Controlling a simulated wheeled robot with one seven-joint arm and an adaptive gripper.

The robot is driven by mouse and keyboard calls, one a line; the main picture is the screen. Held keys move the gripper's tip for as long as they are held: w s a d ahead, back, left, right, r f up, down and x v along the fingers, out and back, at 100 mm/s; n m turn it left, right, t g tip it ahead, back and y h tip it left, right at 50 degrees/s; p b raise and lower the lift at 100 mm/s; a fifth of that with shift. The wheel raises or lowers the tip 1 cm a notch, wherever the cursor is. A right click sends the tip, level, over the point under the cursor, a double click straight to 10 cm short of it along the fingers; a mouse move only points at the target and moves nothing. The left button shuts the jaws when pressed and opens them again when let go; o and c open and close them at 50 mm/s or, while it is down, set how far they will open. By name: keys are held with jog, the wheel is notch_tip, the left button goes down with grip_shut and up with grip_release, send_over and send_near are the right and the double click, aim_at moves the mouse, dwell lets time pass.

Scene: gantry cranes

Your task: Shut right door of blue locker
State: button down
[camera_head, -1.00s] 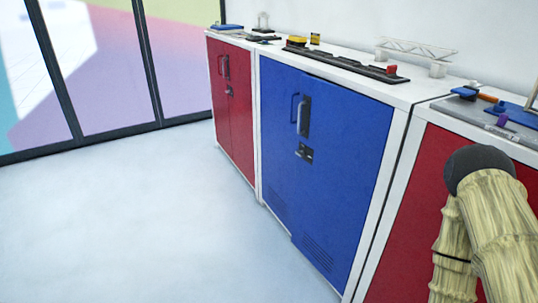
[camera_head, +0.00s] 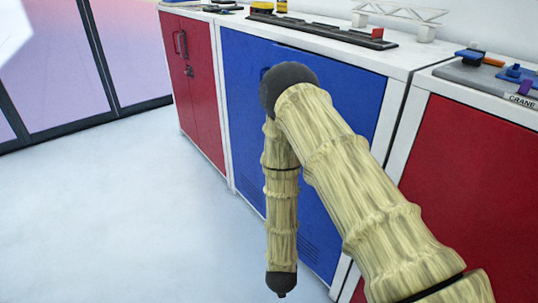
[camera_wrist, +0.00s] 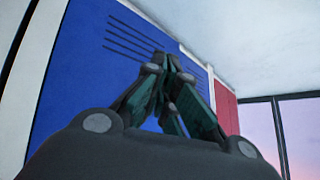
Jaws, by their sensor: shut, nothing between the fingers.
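The blue locker's right door (camera_head: 345,105) is partly hidden behind my arm in the head view. Its handle is hidden there. Its inner edge seems to stand slightly out from the left door (camera_head: 243,80), so it looks a little ajar. In the wrist view, which looks upside down, the blue right door (camera_wrist: 80,75) with vent slots fills the left side. My gripper (camera_wrist: 165,68) is shut and empty in front of the blue doors; I cannot tell if it touches. In the head view its dark end (camera_head: 281,283) hangs low before the locker.
A red locker (camera_head: 190,85) stands to the left and another red locker (camera_head: 470,185) to the right. Crane models (camera_head: 400,18) lie on the white top. The pale floor (camera_head: 110,210) to the left is clear, up to glass panels (camera_head: 130,50).

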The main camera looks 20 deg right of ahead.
jog(key=w+a+r+m+t+h+b, duration=0.1)
jog(key=w+r+m+t+h+b, duration=0.3)
jog(key=w, duration=0.6)
jog(key=w+a+r+m+h+b, duration=0.1)
jog(key=w+r+m+h, duration=0.1)
jog(key=w+r+m, duration=0.6)
jog(key=w+a+r+m+g+h+b, duration=0.2)
jog(key=w+r+m+h+b, duration=0.15)
jog(key=r+m, duration=0.3)
jog(key=w+a+r+m+g+h+b, duration=0.25)
jog(key=w+r+m+h, duration=0.2)
jog(key=r, duration=0.35)
jog(key=w+d+y+b, duration=0.1)
jog(key=w+d+b, duration=0.2)
jog(key=d, duration=0.9)
jog(key=shift+w+d+r+m+b, duration=0.2)
jog(key=shift+w+m+b, duration=0.15)
jog(key=shift+w, duration=1.1)
